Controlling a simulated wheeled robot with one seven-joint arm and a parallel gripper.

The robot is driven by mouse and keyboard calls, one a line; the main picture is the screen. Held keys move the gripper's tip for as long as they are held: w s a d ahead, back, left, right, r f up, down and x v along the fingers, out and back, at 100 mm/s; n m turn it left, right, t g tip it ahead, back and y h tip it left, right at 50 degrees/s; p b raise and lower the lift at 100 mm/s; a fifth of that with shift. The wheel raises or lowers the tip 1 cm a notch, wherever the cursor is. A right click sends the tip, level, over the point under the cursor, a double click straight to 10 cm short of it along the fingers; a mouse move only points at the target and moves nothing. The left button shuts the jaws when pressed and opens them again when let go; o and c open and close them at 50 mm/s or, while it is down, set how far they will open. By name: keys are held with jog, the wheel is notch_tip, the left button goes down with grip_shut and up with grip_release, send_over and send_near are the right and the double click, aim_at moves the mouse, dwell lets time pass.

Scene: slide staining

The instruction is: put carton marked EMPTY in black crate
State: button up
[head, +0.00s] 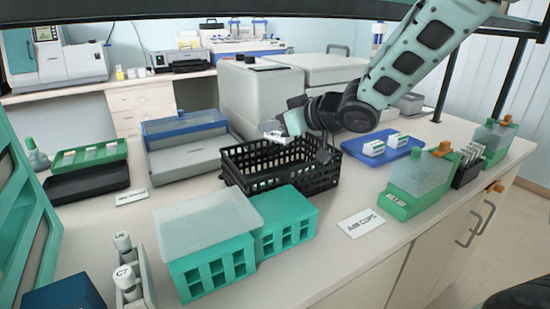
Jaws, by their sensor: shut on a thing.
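The black crate (283,188) stands in the middle of the bench, an open basket with slatted walls. My gripper (291,133) is over the crate's back part, shut on a small white carton (274,136). The carton appears to be above or near the crate's rim; its exact height is hard to tell, and any marking on it is too small to read. Two other white cartons, one at the left (373,148) and one at the right (397,139), sit on a blue tray (412,152) right of the crate.
Green racks (283,222) stand in front of the crate. A blue-grey device (186,150) is to its left, and large grey machines (262,95) are behind it. Green-based containers (420,180) stand at the right. A label card (361,222) lies on clear bench at the front.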

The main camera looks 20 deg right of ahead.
jog(key=shift+f+b, duration=0.6)
jog(key=shift+f, duration=2.15)
jog(key=shift+f+b, duration=0.45)
jog(key=shift+f, duration=0.2)
jog(key=o, duration=0.9)
jog(key=shift+o, duration=0.2)
jog(key=shift+r, duration=0.15)
